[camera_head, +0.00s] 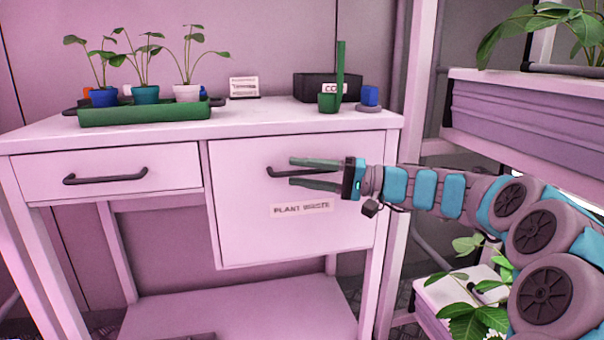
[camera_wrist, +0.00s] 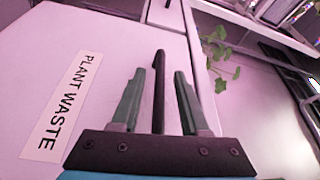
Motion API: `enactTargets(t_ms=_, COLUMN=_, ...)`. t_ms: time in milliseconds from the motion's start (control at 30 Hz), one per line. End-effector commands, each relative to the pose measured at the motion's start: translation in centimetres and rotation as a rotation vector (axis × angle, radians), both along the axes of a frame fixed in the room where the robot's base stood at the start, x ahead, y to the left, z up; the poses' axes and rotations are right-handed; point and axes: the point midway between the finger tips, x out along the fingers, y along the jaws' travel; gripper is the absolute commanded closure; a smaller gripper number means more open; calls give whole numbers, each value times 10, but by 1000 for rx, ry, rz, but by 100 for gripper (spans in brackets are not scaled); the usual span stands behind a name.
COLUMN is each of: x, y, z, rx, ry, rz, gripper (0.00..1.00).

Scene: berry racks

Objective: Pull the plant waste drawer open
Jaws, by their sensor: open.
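The plant waste drawer (camera_head: 290,230) is the large right-hand front under the bench top, with a "PLANT WASTE" label (camera_head: 301,209). It looks closed. Its dark bar handle (camera_head: 277,173) is partly covered by my gripper in the head view. My gripper (camera_head: 291,172) is open, with one finger above and one below the handle. In the wrist view the handle (camera_wrist: 159,85) stands between the two open fingers (camera_wrist: 157,95), with a gap on each side. The label (camera_wrist: 65,105) lies to the left there.
A green tray (camera_head: 145,115) with potted seedlings, a black box (camera_head: 312,87), a green pot (camera_head: 328,103) and a blue item (camera_head: 370,96) stand on the bench top. A smaller drawer (camera_head: 105,172) is at left. A rack (camera_head: 530,115) with plants stands close at right.

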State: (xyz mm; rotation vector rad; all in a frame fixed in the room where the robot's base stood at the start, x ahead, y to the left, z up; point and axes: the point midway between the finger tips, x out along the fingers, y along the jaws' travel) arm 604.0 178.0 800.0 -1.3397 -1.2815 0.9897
Motion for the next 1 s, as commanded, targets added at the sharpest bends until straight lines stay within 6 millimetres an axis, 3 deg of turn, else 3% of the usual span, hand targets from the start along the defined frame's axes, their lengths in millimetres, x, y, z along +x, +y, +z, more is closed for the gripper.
enactTargets(t_ms=300, x=0, y=3, z=0, rx=-1, ry=1, rz=0, gripper=55)
enactTargets(t_ms=700, x=0, y=3, z=0, rx=-1, ry=1, rz=0, gripper=100)
enactTargets(t_ms=1000, x=0, y=3, z=-1, rx=-1, ry=1, rz=0, gripper=100)
